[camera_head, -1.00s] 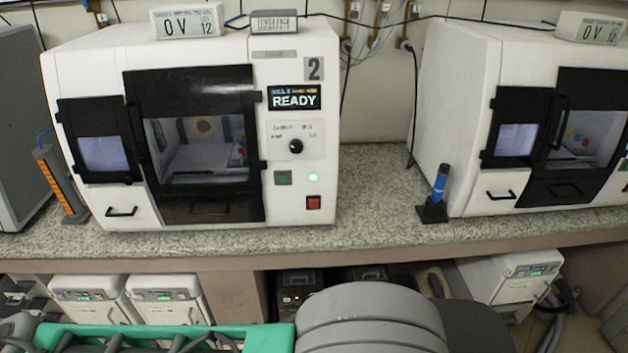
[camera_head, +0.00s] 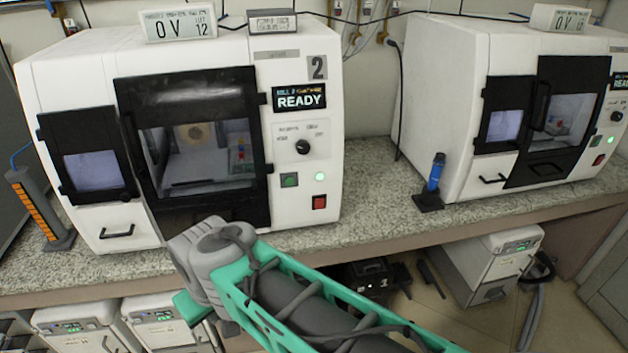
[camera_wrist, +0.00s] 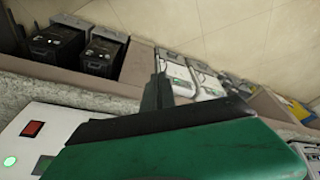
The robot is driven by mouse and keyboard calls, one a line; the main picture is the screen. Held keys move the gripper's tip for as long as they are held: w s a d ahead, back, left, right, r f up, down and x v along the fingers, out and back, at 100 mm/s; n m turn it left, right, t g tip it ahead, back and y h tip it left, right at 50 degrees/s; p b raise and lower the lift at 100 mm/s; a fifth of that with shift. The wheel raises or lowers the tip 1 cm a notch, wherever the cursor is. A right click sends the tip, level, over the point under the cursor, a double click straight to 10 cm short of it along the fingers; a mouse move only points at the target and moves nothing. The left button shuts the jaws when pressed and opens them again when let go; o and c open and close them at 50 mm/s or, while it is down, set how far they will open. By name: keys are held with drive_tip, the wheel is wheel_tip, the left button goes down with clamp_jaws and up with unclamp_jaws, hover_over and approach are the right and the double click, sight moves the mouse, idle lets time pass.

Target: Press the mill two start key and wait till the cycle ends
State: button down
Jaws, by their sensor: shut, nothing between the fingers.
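Mill two (camera_head: 300,230) is the white machine at the left of the head view, marked 2. Its display (camera_head: 299,96) reads READY and its dark-framed door (camera_head: 185,90) is shut. The green start key (camera_head: 289,180) sits below the knob, beside a lit green lamp (camera_head: 320,176) and above and left of a red switch (camera_head: 319,202). My gripper is shut and empty; in the wrist view its dark fingers (camera_wrist: 158,88) point away from the panel, apart from the key. The red switch (camera_wrist: 32,128) and lamp (camera_wrist: 10,162) show at lower left there.
A second white mill (camera_head: 450,110) stands to the right on the granite bench (camera_head: 365,205). A blue cylinder in a black stand (camera_head: 435,175) is between them. An orange-marked post (camera_head: 35,210) stands at left. White boxes (camera_head: 490,265) are under the bench.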

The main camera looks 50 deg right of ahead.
drive_tip(key=w+d+m+t+y+p, duration=0.2)
drive_tip(key=w+d+m+y+p, duration=0.1)
drive_tip(key=w+d+m+p, duration=0.75)
drive_tip(key=s+d+r+m+t+p, duration=0.1)
drive_tip(key=s+d+r+m+t, duration=0.1)
drive_tip(key=d+m, duration=0.3)
drive_tip(key=s+d+r+m+t+h+p, duration=0.1)
drive_tip(key=d+m+t, duration=0.4)
drive_tip(key=d, duration=0.8)
drive_tip(key=shift+v, duration=1.2)
drive_tip(key=shift+a+m, duration=0.1)
drive_tip(key=shift+m, duration=0.15)
